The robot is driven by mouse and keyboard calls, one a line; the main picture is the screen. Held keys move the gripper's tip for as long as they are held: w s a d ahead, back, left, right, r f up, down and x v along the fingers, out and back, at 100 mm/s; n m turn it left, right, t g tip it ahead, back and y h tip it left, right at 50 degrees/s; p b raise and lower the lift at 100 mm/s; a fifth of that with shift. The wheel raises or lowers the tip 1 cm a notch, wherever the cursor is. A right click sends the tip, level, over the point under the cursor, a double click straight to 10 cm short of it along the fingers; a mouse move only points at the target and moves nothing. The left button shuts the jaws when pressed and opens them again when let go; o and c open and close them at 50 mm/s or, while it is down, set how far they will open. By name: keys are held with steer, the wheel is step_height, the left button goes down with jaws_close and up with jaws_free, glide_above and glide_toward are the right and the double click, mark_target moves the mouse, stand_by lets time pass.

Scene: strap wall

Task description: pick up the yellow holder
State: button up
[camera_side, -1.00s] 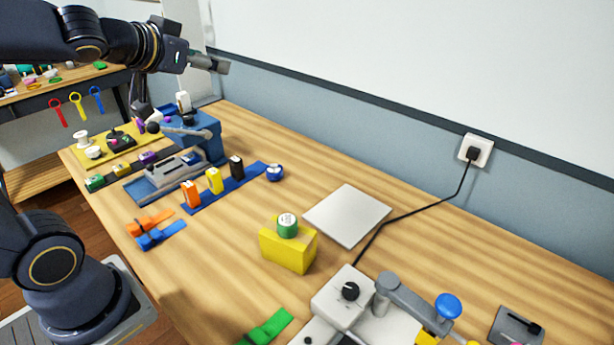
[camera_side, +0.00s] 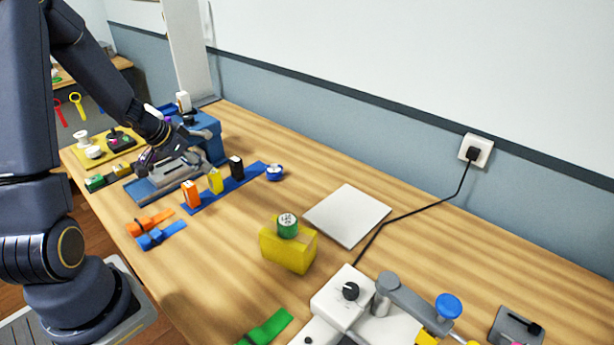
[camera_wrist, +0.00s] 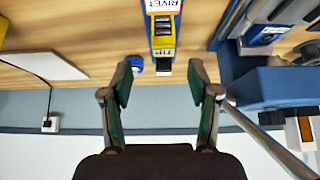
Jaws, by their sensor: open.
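The yellow holder (camera_side: 215,181) stands upright on a blue strip (camera_side: 229,185), between an orange holder (camera_side: 191,194) and a black one (camera_side: 236,166). In the wrist view the yellow holder (camera_wrist: 163,40) shows from above at the top middle, with dark parts and a label, and the black holder (camera_wrist: 164,67) is just below it. My gripper (camera_side: 148,162) is low over the bench, left of the yellow holder in the side view. In the wrist view my gripper (camera_wrist: 161,82) is open and empty, its fingers apart on either side of the strip's line.
A blue machine (camera_side: 213,146) stands close behind my gripper. A blue and white roll (camera_side: 275,173) lies near the strip's far end. A yellow block (camera_side: 287,248) with a green roll (camera_side: 287,226) and a white plate (camera_side: 347,215) are to the right. Bare wood lies between.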

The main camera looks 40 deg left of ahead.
mark_target(219, 177)
steer(key=x, duration=0.4)
steer(key=shift+w+f, duration=0.2)
steer(key=shift+f, duration=0.1)
steer(key=x, duration=0.5)
steer(key=shift+a+f, duration=0.2)
steer(key=shift+a, duration=0.05)
jaws_close()
